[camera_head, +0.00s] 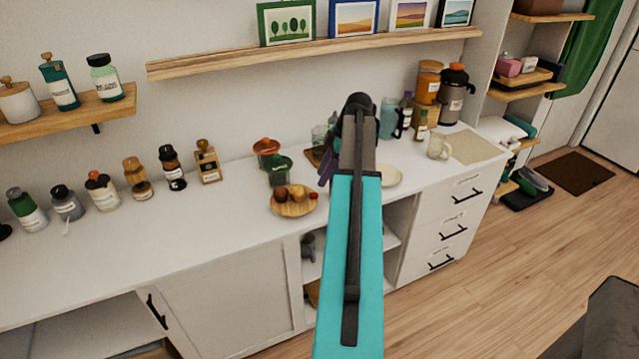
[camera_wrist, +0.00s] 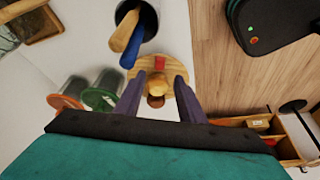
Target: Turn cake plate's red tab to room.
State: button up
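The cake plate is a round wooden plate (camera_head: 293,210) with brown cakes on it, on the white counter. Its red tab (camera_head: 313,196) shows at the plate's right side. In the wrist view the plate (camera_wrist: 174,64) lies ahead of my gripper, its red tab (camera_wrist: 160,63) on the side away from me and brown cakes nearer. My gripper (camera_wrist: 158,88) is open, its purple fingers apart with nothing gripped. The fingertips overlap the plate's lower part in the picture; I cannot tell whether they touch. In the head view one purple finger (camera_head: 326,170) shows, the rest hidden by my arm.
Green (camera_head: 280,172) and orange-lidded (camera_head: 266,152) jars stand behind the plate. A dark cup with utensils (camera_wrist: 134,18) stands beyond it in the wrist view. A pale dish (camera_head: 389,176) lies to the right.

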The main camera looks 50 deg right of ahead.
jog(key=b+v, duration=0.1)
jog(key=v, duration=0.5)
jog(key=shift+r, duration=0.35)
jog(key=shift+d, duration=0.1)
